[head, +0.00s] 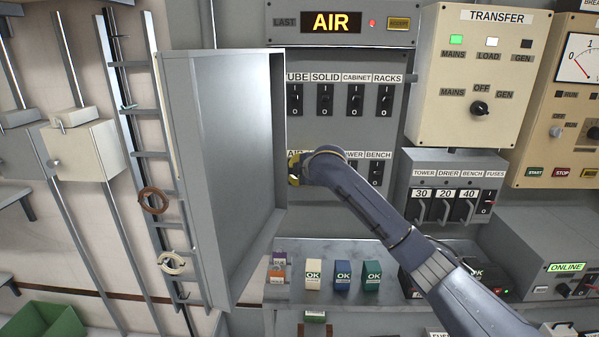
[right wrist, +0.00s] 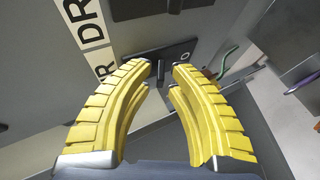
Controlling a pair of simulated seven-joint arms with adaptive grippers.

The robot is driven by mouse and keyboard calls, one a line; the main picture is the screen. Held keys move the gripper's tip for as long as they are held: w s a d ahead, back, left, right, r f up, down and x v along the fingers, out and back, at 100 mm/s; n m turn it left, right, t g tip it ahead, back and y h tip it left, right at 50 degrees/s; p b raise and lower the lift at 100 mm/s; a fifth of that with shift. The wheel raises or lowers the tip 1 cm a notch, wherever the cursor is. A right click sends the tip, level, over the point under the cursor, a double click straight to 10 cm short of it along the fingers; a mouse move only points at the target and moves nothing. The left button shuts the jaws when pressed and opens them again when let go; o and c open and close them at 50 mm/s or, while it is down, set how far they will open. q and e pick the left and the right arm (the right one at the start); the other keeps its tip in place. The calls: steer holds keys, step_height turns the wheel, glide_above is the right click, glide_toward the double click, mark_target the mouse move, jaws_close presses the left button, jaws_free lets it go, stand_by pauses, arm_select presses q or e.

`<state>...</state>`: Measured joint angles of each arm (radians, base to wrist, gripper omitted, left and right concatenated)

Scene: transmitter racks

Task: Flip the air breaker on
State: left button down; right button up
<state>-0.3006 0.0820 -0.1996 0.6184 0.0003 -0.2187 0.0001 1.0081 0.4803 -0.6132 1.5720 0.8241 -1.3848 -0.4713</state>
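The AIR breaker is in the lower row of the open cabinet's panel, at the left, its label (head: 295,154) partly showing in the head view. My right gripper (head: 294,170) is in front of it and hides its switch there. In the right wrist view the yellow fingertips (right wrist: 165,68) are apart, with a small black lever (right wrist: 159,73) between them. The lever is nearer the left finger, and I cannot tell whether it touches. A black plate with an O mark (right wrist: 184,57) shows behind the fingertips. My left gripper is not in view.
The grey cabinet door (head: 225,150) stands open just left of the gripper. TUBE, SOLID, CABINET and RACKS switches (head: 340,99) sit above. The BENCH switch (head: 376,173) is to the right, beyond my forearm. An AIR display (head: 331,22) has a red lamp (head: 372,23). Small boxes (head: 343,276) stand below.

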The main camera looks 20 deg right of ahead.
steer(key=v, duration=1.2)
steer(key=shift+w, duration=0.1)
